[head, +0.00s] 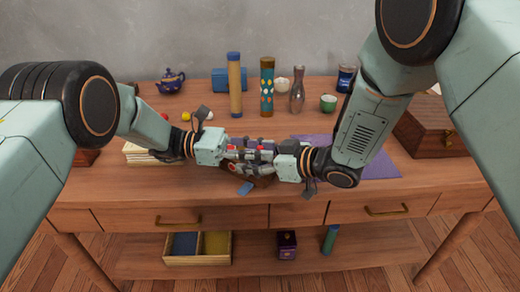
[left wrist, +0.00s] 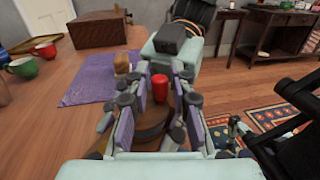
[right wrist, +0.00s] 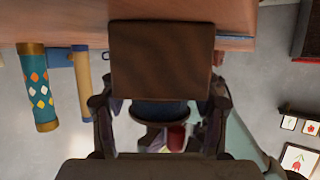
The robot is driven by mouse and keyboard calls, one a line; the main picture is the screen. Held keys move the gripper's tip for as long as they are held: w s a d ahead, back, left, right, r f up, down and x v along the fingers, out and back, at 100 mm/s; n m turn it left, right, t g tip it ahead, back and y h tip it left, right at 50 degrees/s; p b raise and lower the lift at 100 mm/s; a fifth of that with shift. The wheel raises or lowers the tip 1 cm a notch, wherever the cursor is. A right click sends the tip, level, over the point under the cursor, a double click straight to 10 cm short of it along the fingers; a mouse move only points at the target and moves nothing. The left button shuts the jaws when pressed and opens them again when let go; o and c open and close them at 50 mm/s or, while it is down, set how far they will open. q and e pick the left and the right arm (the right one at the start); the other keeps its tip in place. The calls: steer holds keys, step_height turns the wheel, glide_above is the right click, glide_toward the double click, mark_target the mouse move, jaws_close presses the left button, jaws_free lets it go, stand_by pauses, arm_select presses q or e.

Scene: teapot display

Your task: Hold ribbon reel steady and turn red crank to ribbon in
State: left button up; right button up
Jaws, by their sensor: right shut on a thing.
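The ribbon reel is at the table's front middle, mostly hidden by both grippers in the head view. In the right wrist view the reel (right wrist: 162,60) shows a square wooden plate between the fingers, with a dark blue round part below it. My right gripper (head: 280,164) is shut on the reel. The red crank (left wrist: 160,87) stands upright between the fingers of my left gripper (left wrist: 157,100), with a round wooden part below. The left fingers are apart, with gaps beside the crank. A small blue piece (head: 245,188) shows just below the grippers.
A purple cloth (head: 385,165) and a wooden box (head: 430,128) are at the right. A teapot (head: 171,82), tall tubes (head: 267,88), a vase (head: 297,92) and a green cup (head: 328,103) stand along the back. Books (head: 140,154) lie at the left.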

arm_select(q)
steer(key=shift+f, duration=0.1)
steer(key=a, duration=0.4)
steer(key=w+a, duration=0.1)
steer(key=a, duration=0.3)
steer(key=w+a, duration=0.1)
steer(key=a, duration=0.2)
steer(key=shift+w+a, duration=0.1)
steer(key=shift+a, duration=0.3)
